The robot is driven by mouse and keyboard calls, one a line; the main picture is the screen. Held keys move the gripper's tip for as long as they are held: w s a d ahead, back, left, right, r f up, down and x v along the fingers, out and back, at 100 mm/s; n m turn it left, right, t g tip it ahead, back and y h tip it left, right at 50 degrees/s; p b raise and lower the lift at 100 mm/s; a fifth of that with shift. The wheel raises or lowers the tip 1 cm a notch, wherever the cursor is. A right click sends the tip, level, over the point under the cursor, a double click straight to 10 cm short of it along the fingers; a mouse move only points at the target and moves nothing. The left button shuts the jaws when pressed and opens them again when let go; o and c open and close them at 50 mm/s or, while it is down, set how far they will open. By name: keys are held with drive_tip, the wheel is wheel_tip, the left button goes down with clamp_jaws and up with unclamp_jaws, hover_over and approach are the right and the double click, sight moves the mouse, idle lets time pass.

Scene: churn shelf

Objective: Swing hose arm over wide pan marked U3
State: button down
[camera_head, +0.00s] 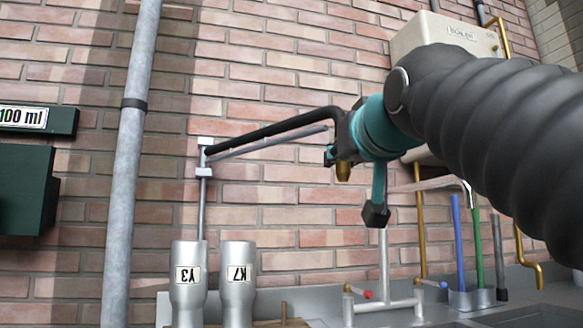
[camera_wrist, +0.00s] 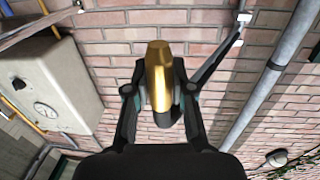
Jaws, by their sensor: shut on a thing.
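The hose arm (camera_head: 270,127) is a black tube on a wall bracket, with a thinner grey rod beside it. It reaches right from the bracket to my gripper (camera_head: 352,165). A brass nozzle (camera_head: 343,172) hangs at its free end. In the wrist view the brass nozzle (camera_wrist: 159,75) stands between the two dark fingers of my gripper (camera_wrist: 160,92), which is shut on the hose arm's end. The fingers and teal housing hide part of that end in the head view. No pan marked U3 can be made out in either view.
Metal vessels labelled Y3 (camera_head: 188,290) and K7 (camera_head: 237,290) stand below the bracket. A grey vertical pipe (camera_head: 130,150) runs left of them. A cream wall box (camera_head: 450,38) is at upper right. A tap (camera_head: 384,275) and coloured upright rods (camera_head: 478,250) stand at lower right.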

drive_tip(key=shift+s+a, duration=0.1)
drive_tip(key=shift+a, duration=0.05)
drive_tip(key=c, duration=1)
unclamp_jaws()
drive_tip(key=shift+o, duration=0.2)
drive_tip(key=s, duration=1.2)
drive_tip(key=shift+d, duration=0.4)
